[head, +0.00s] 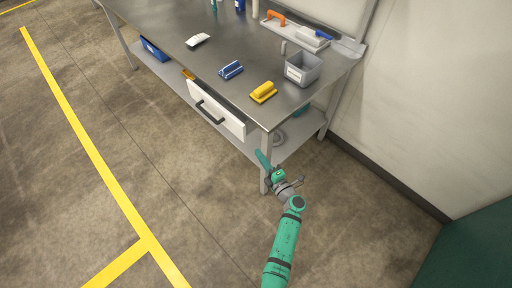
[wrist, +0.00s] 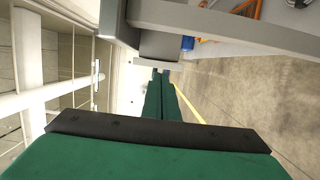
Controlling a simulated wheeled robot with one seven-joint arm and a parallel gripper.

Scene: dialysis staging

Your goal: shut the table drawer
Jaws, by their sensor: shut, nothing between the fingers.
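The table drawer has a white front (head: 228,119) with a dark bar handle (head: 208,113), under the front edge of the steel table (head: 180,62). Its front faces the floor aisle on the left. From this angle I cannot tell how far it stands out. My gripper (head: 260,155) is at the table's near right corner, beside the front leg, to the right of the drawer front and lower in the picture. It appears apart from the handle. In the wrist view its green fingers (wrist: 162,95) lie together with nothing between them. I cannot identify the drawer surely in that view.
On the tabletop are a yellow block (head: 263,92), a blue block (head: 231,70), a grey bin (head: 303,70) and a tray with an orange-handled tool (head: 275,18). A lower shelf (head: 290,140) runs underneath. A wall stands right. The floor left of the table is clear.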

